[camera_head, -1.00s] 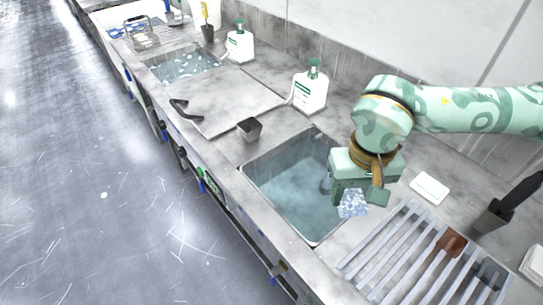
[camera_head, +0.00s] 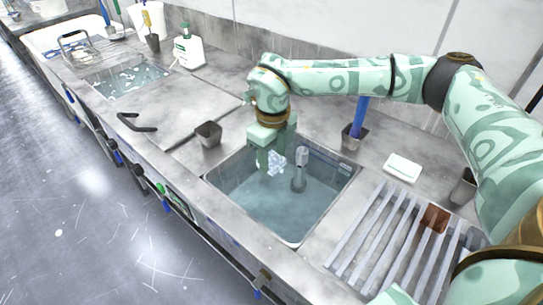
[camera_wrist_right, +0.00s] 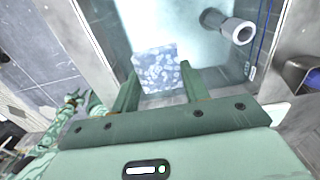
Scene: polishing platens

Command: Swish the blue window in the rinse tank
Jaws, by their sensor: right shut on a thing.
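The blue window is a small, pale blue, speckled square piece (camera_head: 277,161). My right gripper (camera_head: 272,158) is shut on it, over the back left part of the rinse tank (camera_head: 222,196). In the right wrist view the window (camera_wrist_right: 157,66) sits between the two fingertips (camera_wrist_right: 158,88), with the tank's pale water behind it. I cannot tell whether its lower edge touches the water. A grey standpipe (camera_head: 300,170) rises in the tank just right of the window.
A slatted rack (camera_head: 372,240) with a brown piece (camera_head: 435,217) lies right of the tank. A white block (camera_head: 403,167) and a cup with a blue handle (camera_head: 353,135) stand behind. A grey cup (camera_head: 208,134) and a soap bottle (camera_head: 188,48) stand to the left.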

